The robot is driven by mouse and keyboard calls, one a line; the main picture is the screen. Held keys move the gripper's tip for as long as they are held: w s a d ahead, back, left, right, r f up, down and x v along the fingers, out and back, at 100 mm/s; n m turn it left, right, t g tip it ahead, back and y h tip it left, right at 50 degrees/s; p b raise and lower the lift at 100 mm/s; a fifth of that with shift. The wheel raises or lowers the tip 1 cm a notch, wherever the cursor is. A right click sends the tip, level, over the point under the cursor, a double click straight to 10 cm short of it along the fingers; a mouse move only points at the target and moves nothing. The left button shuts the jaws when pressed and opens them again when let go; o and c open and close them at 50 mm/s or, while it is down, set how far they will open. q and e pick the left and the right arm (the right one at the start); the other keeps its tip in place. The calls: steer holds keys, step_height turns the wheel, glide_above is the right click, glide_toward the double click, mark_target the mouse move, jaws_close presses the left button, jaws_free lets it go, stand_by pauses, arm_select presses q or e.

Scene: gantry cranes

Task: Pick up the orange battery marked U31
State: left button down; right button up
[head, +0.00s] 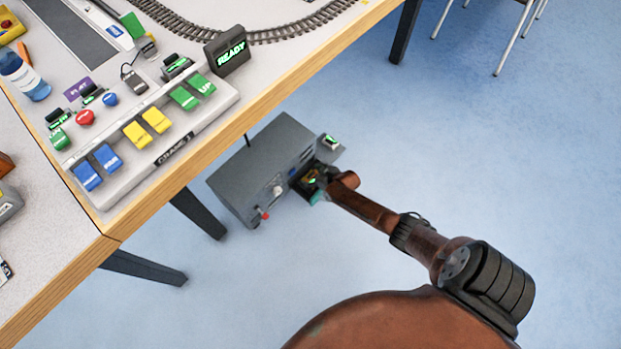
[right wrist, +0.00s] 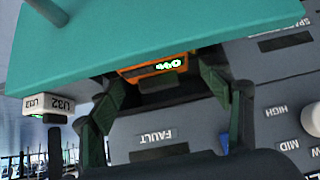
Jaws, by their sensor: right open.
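An orange battery (right wrist: 158,66) with a lit green display shows in the right wrist view, under a large teal block (right wrist: 130,35) that fills the top of that view. Its U31 mark is not readable. My right gripper (right wrist: 160,85) is open, with one dark green finger on each side of the orange front; I cannot tell whether they touch it. In the head view my right gripper (head: 312,181) is at the right side of a grey cabinet (head: 262,165), and the battery is mostly hidden there. My left gripper is out of view.
A white unit marked U32 (right wrist: 48,103) sits beside the gripper. The cabinet face carries a FAULT label (right wrist: 156,136) and a white knob (right wrist: 312,120). A table (head: 285,55) with coloured buttons and a READY sign (head: 228,52) stands above left.

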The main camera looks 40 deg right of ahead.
steer(key=shift+c, duration=0.7)
steer(key=c, duration=1.3)
